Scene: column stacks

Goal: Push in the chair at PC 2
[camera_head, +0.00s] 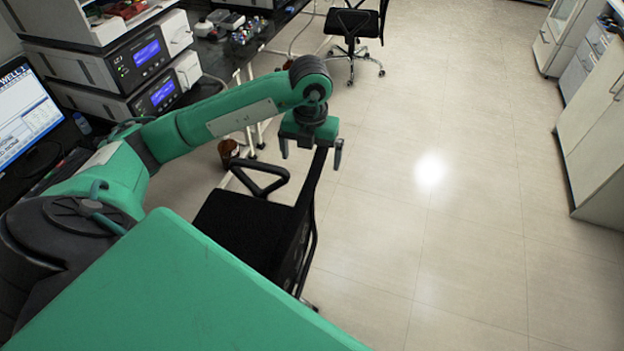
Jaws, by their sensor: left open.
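A black chair (240,222) with armrests stands beside the bench on the left, its backrest (312,190) facing the open floor on the right. My green arm hides part of its lower side. My left gripper (311,155) is open, with its two fingers pointing down on either side of the top of the backrest. I cannot tell whether the fingers touch it. A computer monitor (25,112) stands on the bench at the left edge. No label for PC 2 is readable. My right gripper is not in view.
Stacked white instruments (130,65) with blue displays stand on the bench. A second black chair (352,25) stands farther back. A brown bottle (228,152) is on the floor by the bench. White cabinets (595,130) line the right. The middle floor is clear.

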